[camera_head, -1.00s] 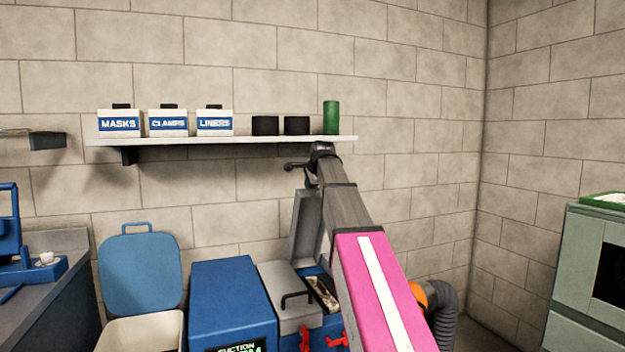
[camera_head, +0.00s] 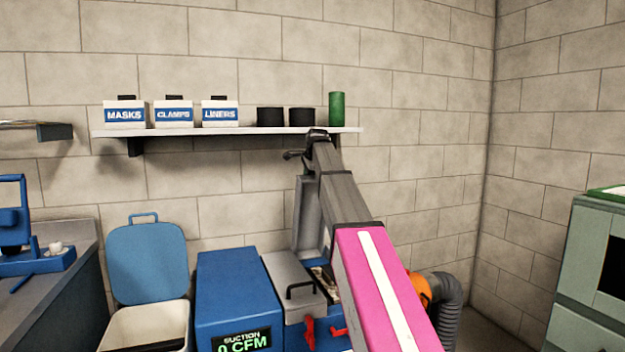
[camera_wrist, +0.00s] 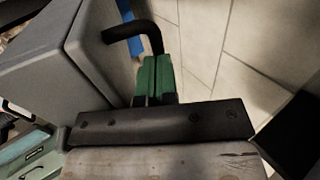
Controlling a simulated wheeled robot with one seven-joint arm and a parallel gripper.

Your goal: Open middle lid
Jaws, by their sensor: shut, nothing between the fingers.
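A blue box (camera_head: 335,343) with grey lids stands against the wall, partly hidden by my arm. One grey lid (camera_head: 287,274) lies flat and shut, with a black handle (camera_head: 302,288). Another grey lid (camera_head: 304,214) stands upright at the back, with part of the open compartment showing in front of it. In the wrist view, a grey panel (camera_wrist: 45,75) with a black bent handle (camera_wrist: 135,32) is close to my gripper (camera_wrist: 156,66). Its green fingers are together and empty, just below the handle end; I cannot tell whether they touch.
A blue unit with a suction display (camera_head: 242,342) reading 0 CFM is left of the box. A white bin (camera_head: 150,325) has its blue lid (camera_head: 148,262) raised. A shelf (camera_head: 215,131) runs above. An orange-and-grey hose (camera_head: 447,300) is at right, before a green cabinet (camera_head: 590,265).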

